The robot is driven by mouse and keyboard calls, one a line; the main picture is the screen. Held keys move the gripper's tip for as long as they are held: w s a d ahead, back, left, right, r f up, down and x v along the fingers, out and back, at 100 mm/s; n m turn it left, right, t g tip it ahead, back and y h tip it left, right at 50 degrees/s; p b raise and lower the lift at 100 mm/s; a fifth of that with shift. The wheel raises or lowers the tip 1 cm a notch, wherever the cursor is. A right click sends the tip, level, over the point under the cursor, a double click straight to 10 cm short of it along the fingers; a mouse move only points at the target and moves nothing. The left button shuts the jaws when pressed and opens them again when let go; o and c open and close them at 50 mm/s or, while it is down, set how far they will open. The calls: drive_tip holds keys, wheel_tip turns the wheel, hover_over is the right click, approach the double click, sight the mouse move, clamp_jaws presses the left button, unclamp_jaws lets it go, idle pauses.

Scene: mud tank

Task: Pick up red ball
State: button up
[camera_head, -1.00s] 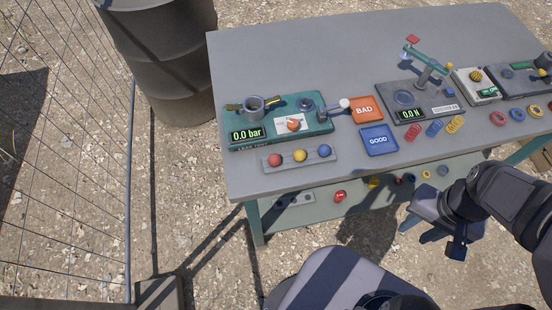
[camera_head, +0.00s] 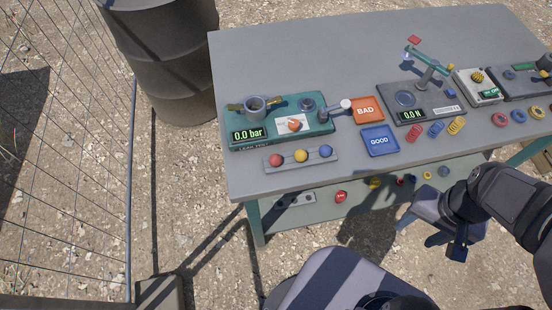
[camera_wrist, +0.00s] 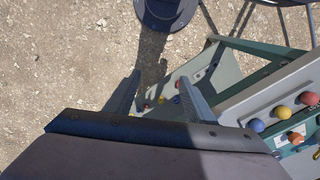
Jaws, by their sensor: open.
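The red ball (camera_head: 275,160) sits at the left end of a small grey rack (camera_head: 288,165) near the table's front edge. A yellow ball (camera_head: 301,156) and a blue ball (camera_head: 325,151) sit to its right. My gripper (camera_head: 418,232) is open and empty, in front of the table and to the right of the rack. In the wrist view my gripper (camera_wrist: 160,77) shows both fingers spread, with ground and the lower shelf beyond them. The red ball (camera_wrist: 309,98) is at that view's right edge, well outside the fingers.
A green pressure tester (camera_head: 280,125) stands behind the rack. An orange BAD tray (camera_head: 366,110) and a blue GOOD tray (camera_head: 380,141) lie to the right, then springs and rings. Small parts lie on the lower shelf (camera_head: 320,208). A wire fence (camera_head: 70,150) stands left.

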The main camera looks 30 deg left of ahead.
drive_tip(key=n, duration=1.6)
approach(275, 158)
drive_tip(key=shift+h, duration=0.3)
drive_tip(key=s+d+f, duration=0.1)
drive_tip(key=f, duration=0.1)
drive_tip(key=s+d+f, duration=0.1)
drive_tip(key=d+f, duration=0.1)
drive_tip(key=f, duration=0.1)
drive_tip(key=s+d+f, duration=0.1)
drive_tip(key=d+f, duration=0.1)
drive_tip(key=shift+s+f, duration=0.2)
drive_tip(key=shift+f, duration=0.1)
drive_tip(key=w+a+r+n, duration=0.1)
drive_tip(key=a+n, duration=0.1)
drive_tip(key=w+a+r+n, duration=0.1)
drive_tip(key=a+r+n, duration=0.1)
drive_tip(key=w+a+r+n+y, duration=0.1)
drive_tip(key=r+n, duration=0.1)
drive_tip(key=n, duration=0.1)
drive_tip(key=shift+w+a, duration=0.4)
drive_tip(key=shift+a+r+n, duration=0.1)
drive_tip(key=shift+r+n, duration=0.2)
drive_tip(key=shift+n, duration=0.7)
drive_tip(key=n, duration=0.3)
drive_tip(key=shift+s+d+n, duration=0.15)
drive_tip(key=shift+d+n, duration=0.15)
drive_tip(key=shift+d, duration=0.05)
drive_tip(key=n, duration=0.3)
drive_tip(key=shift+d, duration=0.15)
